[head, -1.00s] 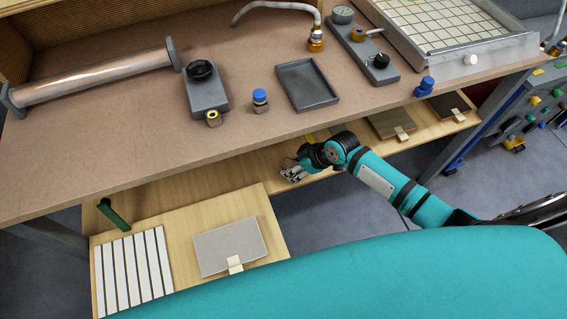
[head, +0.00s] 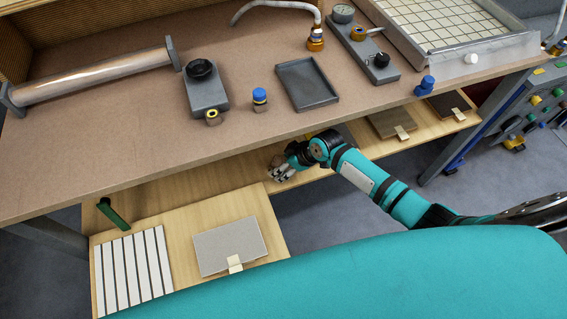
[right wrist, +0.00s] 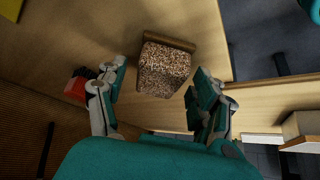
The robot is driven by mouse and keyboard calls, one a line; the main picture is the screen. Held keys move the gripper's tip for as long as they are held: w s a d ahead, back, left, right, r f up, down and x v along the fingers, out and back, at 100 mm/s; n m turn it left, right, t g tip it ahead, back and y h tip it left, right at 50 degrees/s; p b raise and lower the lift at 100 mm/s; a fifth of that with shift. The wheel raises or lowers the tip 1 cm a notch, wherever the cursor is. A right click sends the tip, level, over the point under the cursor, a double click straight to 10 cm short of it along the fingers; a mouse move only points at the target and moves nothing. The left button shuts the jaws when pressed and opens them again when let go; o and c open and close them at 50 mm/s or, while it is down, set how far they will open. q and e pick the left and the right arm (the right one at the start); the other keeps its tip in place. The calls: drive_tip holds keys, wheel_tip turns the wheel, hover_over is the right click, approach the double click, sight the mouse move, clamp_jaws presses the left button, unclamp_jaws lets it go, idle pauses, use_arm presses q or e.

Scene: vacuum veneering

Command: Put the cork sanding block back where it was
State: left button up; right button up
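The cork sanding block (right wrist: 163,72), speckled brown with a plain brown strip along its far edge, is at the fingertips of my right gripper (right wrist: 154,80) in the right wrist view. The fingers are spread, with a visible gap between the left finger and the block; the right fingertip is close to it, and I cannot tell whether it touches. In the head view my right gripper (head: 279,174) is at the lower wooden shelf, under the bench's front edge. A small brown patch (head: 278,161) beside it seems to be the block. My left gripper is out of view.
The bench top (head: 130,150) overhangs the shelf (head: 225,175). White strips (head: 133,267), a grey panel (head: 225,243) and a green-handled item (head: 112,214) lie at the left. Brown panels (head: 392,122) lie on the shelf at the right. A red object (right wrist: 76,88) is beside my left finger.

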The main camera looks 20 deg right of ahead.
drive_tip(key=shift+r, duration=0.25)
drive_tip(key=shift+p+v, duration=0.4)
drive_tip(key=shift+v, duration=0.75)
drive_tip(key=s+d+b, duration=0.1)
drive_tip(key=s+d, duration=0.7)
drive_tip(key=shift+s+d+r, duration=0.2)
drive_tip(key=shift+s+d, duration=0.1)
drive_tip(key=shift+d, duration=0.1)
